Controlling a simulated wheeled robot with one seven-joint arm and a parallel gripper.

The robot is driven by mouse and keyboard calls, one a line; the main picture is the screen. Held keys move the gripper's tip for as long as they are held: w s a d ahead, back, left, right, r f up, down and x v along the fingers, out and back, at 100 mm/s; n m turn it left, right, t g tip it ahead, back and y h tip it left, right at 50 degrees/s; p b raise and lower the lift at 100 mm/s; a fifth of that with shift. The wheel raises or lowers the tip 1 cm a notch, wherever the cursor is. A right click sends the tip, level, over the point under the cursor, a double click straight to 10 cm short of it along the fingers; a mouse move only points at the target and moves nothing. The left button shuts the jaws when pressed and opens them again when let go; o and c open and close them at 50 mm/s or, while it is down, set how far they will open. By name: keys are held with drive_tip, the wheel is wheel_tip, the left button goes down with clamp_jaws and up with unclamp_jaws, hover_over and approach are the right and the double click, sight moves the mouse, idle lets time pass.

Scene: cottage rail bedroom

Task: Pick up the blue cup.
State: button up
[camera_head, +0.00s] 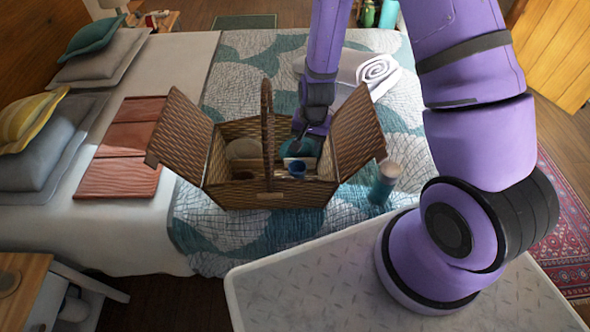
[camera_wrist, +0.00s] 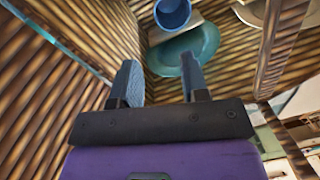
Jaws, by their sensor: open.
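The blue cup (camera_head: 297,169) stands inside the open wicker picnic basket (camera_head: 250,200), in the right part, near its front wall. In the wrist view the blue cup (camera_wrist: 173,14) is at the top edge, partly cut off, beyond my fingertips. My gripper (camera_head: 298,146) reaches down into the basket from behind, just behind the cup. In the wrist view my gripper (camera_wrist: 158,80) has its two fingers apart with nothing between them. A teal plate or bowl (camera_wrist: 205,45) lies beside the cup, close to the right finger.
The basket's handle (camera_head: 267,130) arches up just left of my gripper, and both lids stand open. A pale round dish (camera_head: 243,149) sits in the left part. A teal bottle (camera_head: 384,183) stands right of the basket. A rolled white towel (camera_head: 375,70) lies behind it.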

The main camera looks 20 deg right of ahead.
sight(304, 169)
drive_tip(key=shift+w+a+f, duration=0.15)
drive_tip(key=shift+f, duration=3.3)
drive_tip(key=shift+w+a+f, duration=0.1)
drive_tip(key=shift+a+f, duration=0.05)
drive_tip(key=shift+f, duration=3.25)
clamp_jaws()
